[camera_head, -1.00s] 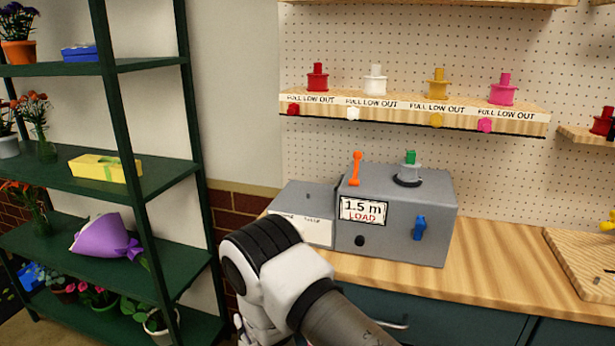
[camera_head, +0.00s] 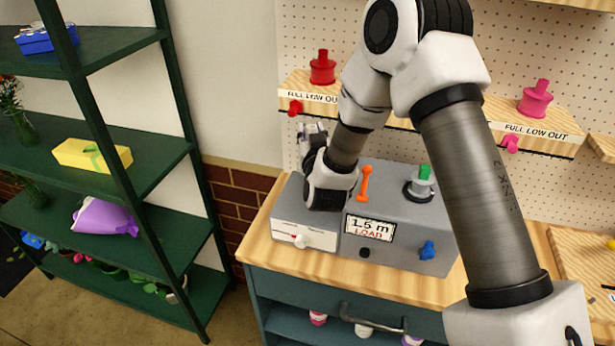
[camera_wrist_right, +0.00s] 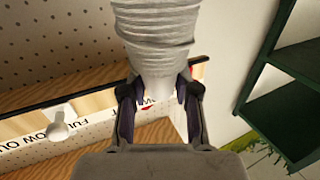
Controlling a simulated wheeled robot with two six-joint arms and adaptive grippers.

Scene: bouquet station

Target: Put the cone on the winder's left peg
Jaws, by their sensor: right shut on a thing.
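The winder (camera_head: 400,205) is a grey box with a 1.5 m LOAD sign, an orange lever, a blue knob and a green-topped peg on its right part. Its lower left part (camera_head: 284,214) has a white front; its left peg is hidden behind my right arm. My right gripper (camera_head: 314,133) is above and behind that left part, near the pegboard. In the right wrist view it is shut on a white, ribbed cone (camera_wrist_right: 155,40), whose narrow end is between the fingers. In the head view I cannot make out the cone clearly. My left gripper is not in view.
A shelf with a red spool (camera_head: 322,68) and a pink spool (camera_head: 536,99) is close to my right arm, which hides its middle. A green rack (camera_head: 100,130) stands at the left. An open cabinet (camera_head: 300,305) below the bench (camera_head: 265,250) holds small pots.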

